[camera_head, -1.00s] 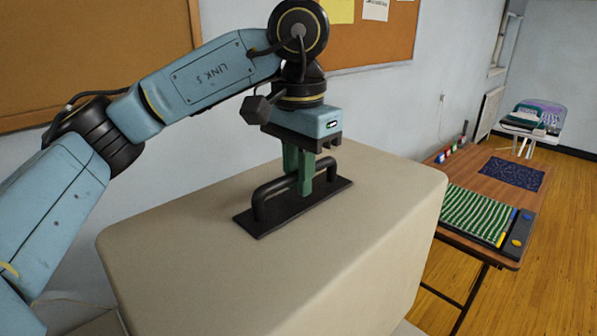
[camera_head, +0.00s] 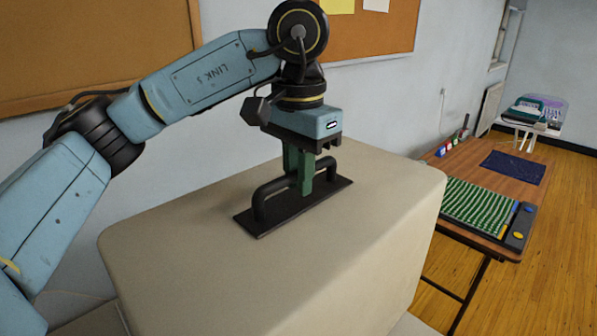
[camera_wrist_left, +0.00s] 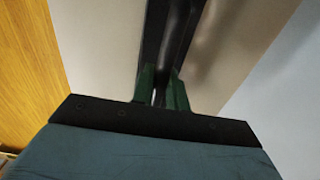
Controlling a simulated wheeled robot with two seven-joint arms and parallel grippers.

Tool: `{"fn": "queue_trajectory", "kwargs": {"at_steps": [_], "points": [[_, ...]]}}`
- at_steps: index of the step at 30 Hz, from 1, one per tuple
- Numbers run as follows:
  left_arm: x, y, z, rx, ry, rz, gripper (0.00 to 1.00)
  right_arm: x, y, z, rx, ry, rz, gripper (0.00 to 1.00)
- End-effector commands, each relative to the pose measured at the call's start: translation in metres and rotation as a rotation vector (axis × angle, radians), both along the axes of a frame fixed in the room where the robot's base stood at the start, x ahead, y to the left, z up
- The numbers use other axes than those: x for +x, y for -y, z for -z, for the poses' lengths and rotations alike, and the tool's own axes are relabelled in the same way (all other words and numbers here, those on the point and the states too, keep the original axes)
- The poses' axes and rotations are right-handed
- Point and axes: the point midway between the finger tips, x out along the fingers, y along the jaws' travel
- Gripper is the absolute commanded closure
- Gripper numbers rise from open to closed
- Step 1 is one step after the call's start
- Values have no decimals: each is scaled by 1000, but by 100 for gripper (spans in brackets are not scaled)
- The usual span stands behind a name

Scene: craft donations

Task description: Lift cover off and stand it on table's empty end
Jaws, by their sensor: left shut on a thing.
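The cover (camera_head: 350,235) is a large beige box-like hood with rounded edges, filling the lower middle of the head view. A black handle (camera_head: 262,204) on a black plate is fixed to its top. My left gripper (camera_head: 299,180) comes down from above with green fingers shut on the handle's bar. In the left wrist view the green fingers (camera_wrist_left: 161,90) close around the dark handle (camera_wrist_left: 178,30), with the beige cover (camera_wrist_left: 105,40) behind. The cover looks level. Its lower edge is mostly out of frame, so I cannot tell how it is supported. My right gripper is out of view.
A brown table (camera_head: 497,176) stands to the right, holding a green striped cloth (camera_head: 478,207) on a dark board, a navy cloth (camera_head: 513,167) and small coloured items. A white stand (camera_head: 535,118) is farther back. Wooden floor (camera_head: 550,270) is clear at right.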

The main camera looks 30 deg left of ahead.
Motion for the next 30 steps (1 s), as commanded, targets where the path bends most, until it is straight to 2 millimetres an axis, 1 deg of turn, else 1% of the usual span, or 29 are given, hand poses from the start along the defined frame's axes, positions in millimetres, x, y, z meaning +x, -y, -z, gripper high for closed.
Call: {"fn": "queue_trajectory", "kwargs": {"at_steps": [5,12,21,30], "points": [[0,0,11,-1,4,0,100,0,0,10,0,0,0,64],[0,0,37,-2,3,-1,100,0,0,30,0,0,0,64],[0,0,65,-2,3,0,100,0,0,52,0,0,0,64],[0,0,65,-3,4,-1,100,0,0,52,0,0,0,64]]}}
